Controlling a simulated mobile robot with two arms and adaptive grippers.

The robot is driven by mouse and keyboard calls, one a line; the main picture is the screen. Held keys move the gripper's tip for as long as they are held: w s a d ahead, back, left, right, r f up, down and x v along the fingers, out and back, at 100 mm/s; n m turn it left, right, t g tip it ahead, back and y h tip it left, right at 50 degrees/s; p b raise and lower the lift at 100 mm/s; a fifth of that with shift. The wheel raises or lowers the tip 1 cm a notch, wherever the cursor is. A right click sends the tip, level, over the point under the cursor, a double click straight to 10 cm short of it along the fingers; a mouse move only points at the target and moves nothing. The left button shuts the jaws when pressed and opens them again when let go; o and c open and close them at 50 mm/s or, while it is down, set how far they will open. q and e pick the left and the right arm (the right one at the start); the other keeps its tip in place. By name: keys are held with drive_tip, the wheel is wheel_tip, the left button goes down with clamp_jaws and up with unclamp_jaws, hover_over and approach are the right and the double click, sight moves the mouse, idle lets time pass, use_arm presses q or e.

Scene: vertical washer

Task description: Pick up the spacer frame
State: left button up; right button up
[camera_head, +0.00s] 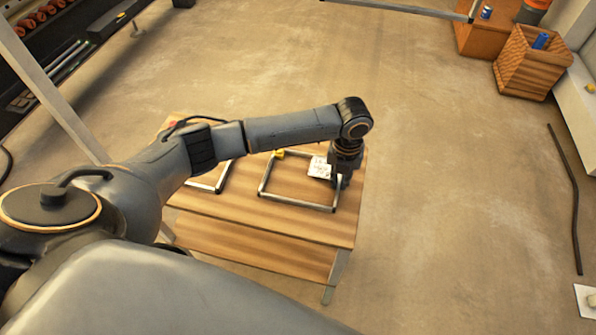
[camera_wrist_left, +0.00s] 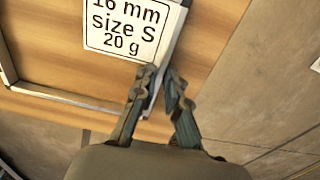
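The spacer frame (camera_head: 297,201) is a grey metal rectangle on the wooden table (camera_head: 213,204). My left gripper (camera_head: 340,182) points down at its right side, by the front right corner. In the left wrist view, the two fingertips (camera_wrist_left: 162,78) stand on either side of a frame bar (camera_wrist_left: 178,30) near its corner, with only a narrow gap between them. I cannot tell whether they press on the bar. A white label (camera_wrist_left: 125,28) reading "16 mm size S 20 g" lies beside the bar. My right gripper is not in view.
Another frame (camera_head: 222,178) lies to the left on the table, partly behind my left arm. A small yellow piece (camera_head: 280,154) sits at the spacer frame's back edge. A wooden crate (camera_head: 530,65) stands at the far right.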

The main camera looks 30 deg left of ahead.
use_arm(q)
drive_tip(key=shift+r, duration=0.1)
clamp_jaws()
drive_tip(key=shift+w+r, duration=0.1)
drive_tip(key=shift+r, duration=0.35)
wheel_tip(320, 180, up, 3)
drive_tip(key=shift+f, duration=0.2)
drive_tip(key=s+d+r, duration=0.6)
drive_tip(key=s+r, duration=0.3)
drive_tip(key=s, duration=0.3)
drive_tip(key=shift+s+r, duration=0.2)
drive_tip(key=shift+s, duration=0.15)
drive_tip(key=shift+d, duration=0.1)
